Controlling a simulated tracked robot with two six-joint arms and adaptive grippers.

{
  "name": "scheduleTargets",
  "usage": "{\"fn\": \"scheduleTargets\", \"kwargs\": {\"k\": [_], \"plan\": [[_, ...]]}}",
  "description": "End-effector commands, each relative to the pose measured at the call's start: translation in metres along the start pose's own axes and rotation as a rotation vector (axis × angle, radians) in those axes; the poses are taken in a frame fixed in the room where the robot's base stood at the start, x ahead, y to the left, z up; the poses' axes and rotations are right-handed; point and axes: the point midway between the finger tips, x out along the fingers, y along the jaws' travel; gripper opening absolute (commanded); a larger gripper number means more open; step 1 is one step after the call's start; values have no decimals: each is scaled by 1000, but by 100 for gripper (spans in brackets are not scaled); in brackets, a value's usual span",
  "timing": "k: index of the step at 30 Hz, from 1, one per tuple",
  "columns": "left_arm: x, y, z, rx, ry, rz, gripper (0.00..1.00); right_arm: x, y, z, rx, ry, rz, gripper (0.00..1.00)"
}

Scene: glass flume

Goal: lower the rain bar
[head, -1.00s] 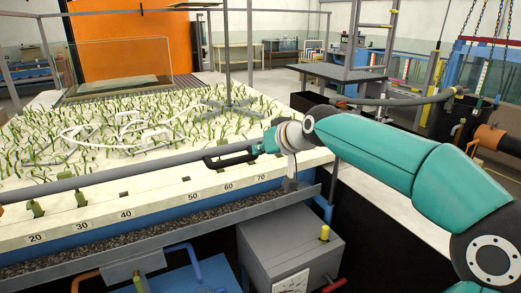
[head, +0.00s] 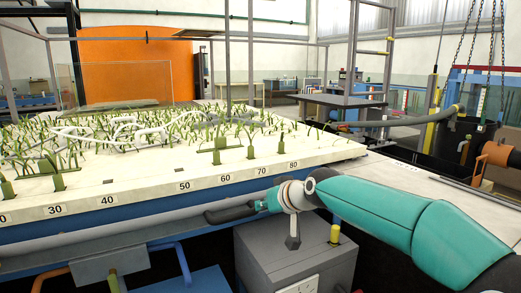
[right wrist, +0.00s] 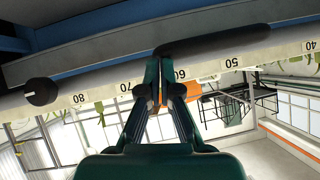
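The rain bar (head: 150,232) is a long grey pipe running along the front of the planted bed, below the number strip and in front of the blue edge. A black handle (head: 230,213) is at its right part. My right gripper (head: 262,206) is at the right end of this handle. In the right wrist view, the fingers (right wrist: 168,62) are close together and appear shut on the handle (right wrist: 215,41); the exact contact is partly hidden. The bar's dark end cap (right wrist: 41,92) shows at the left there. My left gripper is not in view.
The planted bed (head: 120,185) with green stems lies behind the bar.

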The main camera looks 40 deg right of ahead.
Motion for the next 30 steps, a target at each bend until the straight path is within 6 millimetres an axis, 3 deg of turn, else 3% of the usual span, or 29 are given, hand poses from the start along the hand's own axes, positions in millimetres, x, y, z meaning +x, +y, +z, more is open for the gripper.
{"fn": "scheduleTargets", "kwargs": {"k": [1,9,15,30], "plan": [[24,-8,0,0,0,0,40,16,6,23,0,-2,2,0],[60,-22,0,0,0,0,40,41,16,60,1,1,3,0],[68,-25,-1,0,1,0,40,47,18,69,1,1,3,0],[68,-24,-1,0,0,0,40,48,18,73,1,-10,2,0]]}}
